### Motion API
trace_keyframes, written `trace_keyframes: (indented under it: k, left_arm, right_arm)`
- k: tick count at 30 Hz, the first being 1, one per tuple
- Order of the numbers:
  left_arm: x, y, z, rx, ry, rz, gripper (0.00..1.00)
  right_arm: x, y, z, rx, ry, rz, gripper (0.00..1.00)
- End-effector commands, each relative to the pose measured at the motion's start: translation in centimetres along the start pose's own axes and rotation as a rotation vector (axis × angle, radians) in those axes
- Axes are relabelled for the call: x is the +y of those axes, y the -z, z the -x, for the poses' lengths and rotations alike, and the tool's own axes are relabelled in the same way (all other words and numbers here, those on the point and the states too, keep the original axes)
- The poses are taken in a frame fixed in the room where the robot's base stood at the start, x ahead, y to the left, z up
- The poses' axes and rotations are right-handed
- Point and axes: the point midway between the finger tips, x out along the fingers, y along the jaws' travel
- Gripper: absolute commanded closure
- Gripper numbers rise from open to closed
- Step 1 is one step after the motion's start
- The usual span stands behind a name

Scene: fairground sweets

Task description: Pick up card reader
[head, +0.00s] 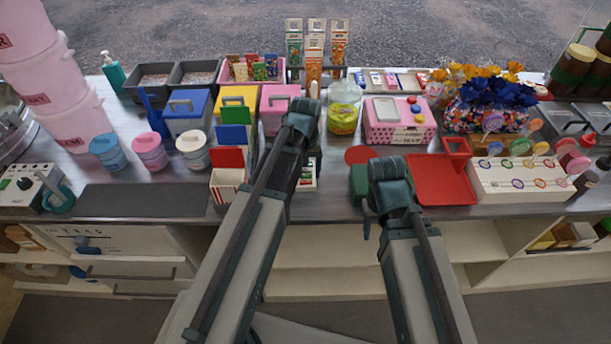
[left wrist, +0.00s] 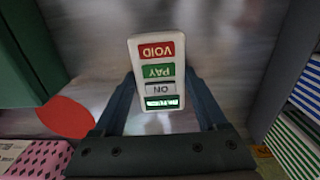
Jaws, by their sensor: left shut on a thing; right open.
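The card reader (left wrist: 159,75) is a white slab with red VOID, green PAY and grey keys and a small lit display, upside down in the left wrist view. My left gripper (left wrist: 164,105) is shut on it, one finger along each side. In the head view the reader (head: 308,176) shows partly beside my left gripper (head: 300,160), which the arm mostly hides. I cannot tell whether the reader is clear of the counter. My right gripper (head: 372,218) is open and empty near the counter's front edge, left of the red tray (head: 440,182).
Striped paper bags (head: 228,182) stand close left of the reader. A dark mat (head: 140,200) lies bare at the front left.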

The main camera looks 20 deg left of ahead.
Motion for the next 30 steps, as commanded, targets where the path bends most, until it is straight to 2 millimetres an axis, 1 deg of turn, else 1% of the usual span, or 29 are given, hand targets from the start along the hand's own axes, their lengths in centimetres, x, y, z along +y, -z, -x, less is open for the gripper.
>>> trace_keyframes:
  k: [1,4,5,14,20,26,30]
  left_arm:
    - [0.0,0.0,0.0,0.000,0.000,0.000,0.72]
    - [0.0,0.0,0.0,0.000,0.000,0.000,0.90]
    - [0.0,0.0,0.0,0.000,0.000,0.000,0.91]
    - [0.0,0.0,0.1,0.000,0.000,0.000,0.91]
    - [-0.1,0.0,0.8,0.000,0.000,0.000,0.91]
    - [-0.2,0.1,2.3,0.000,0.000,0.000,0.91]
    - [-0.4,0.2,3.9,0.000,0.000,-0.001,0.91]
  right_arm:
    - [0.0,0.0,0.0,0.000,0.000,0.000,0.50]
    - [0.0,0.0,0.0,0.000,0.000,0.000,0.50]
    - [0.0,0.0,0.0,0.000,0.000,0.000,0.50]
    - [0.0,0.0,0.1,0.000,0.000,0.000,0.50]
    - [0.1,-0.1,0.8,0.000,0.000,0.000,0.50]
    - [0.2,-0.1,2.3,0.000,0.000,0.000,0.50]
    - [0.4,-0.2,3.9,0.000,0.000,0.000,0.50]
